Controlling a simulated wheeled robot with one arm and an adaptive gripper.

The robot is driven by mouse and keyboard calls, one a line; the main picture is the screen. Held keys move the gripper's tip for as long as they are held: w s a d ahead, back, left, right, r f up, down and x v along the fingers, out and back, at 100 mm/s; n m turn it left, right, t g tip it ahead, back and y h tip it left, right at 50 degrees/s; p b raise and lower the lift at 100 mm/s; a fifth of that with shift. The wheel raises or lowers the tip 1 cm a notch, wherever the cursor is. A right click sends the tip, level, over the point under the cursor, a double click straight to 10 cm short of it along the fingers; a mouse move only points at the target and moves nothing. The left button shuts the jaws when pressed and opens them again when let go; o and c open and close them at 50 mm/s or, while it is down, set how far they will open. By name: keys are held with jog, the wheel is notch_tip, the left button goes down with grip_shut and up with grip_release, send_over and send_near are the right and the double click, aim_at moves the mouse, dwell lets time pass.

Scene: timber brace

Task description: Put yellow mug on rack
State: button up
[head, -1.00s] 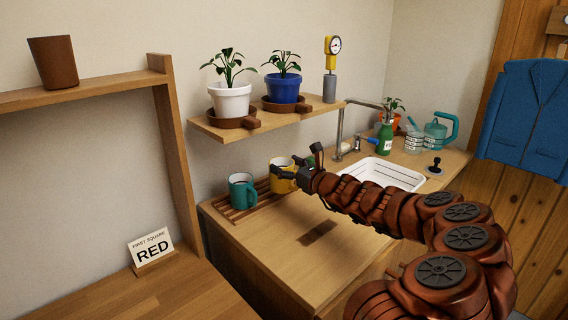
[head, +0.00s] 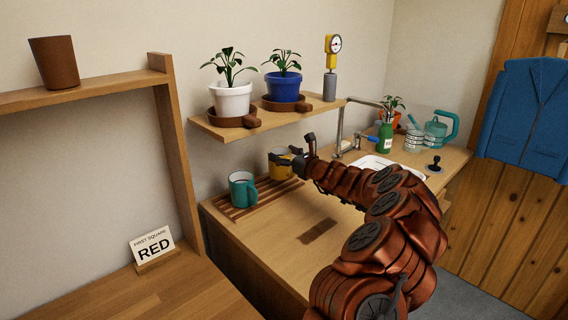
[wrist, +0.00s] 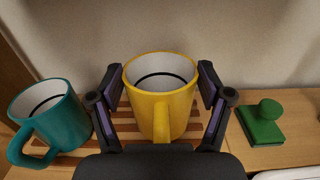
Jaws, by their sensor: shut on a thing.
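The yellow mug (head: 279,163) is upright at the back right of the wooden slatted rack (head: 240,211), partly hidden by my gripper (head: 302,153). In the wrist view the mug (wrist: 163,100) sits between the two fingers of my gripper (wrist: 160,95), its handle toward the camera and its inside white and empty. My gripper is shut on it, one finger on each side. Slats of the rack (wrist: 125,128) show behind and below it. I cannot tell whether its base touches the slats.
A teal mug (head: 241,190) stands on the left of the rack, close to the yellow one; it also shows in the wrist view (wrist: 55,120). A green knobbed block (wrist: 263,122) is to the right. A shelf (head: 270,122) with potted plants hangs above.

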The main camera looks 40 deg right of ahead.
jog(key=shift+f, duration=1.55)
jog(key=shift+f, duration=0.15)
jog(key=o, duration=1.7)
jog(key=shift+o, duration=0.2)
jog(key=shift+s, duration=0.15)
jog(key=s+d, duration=0.1)
jog(key=s, duration=1)
jog(key=shift+s+d, duration=0.35)
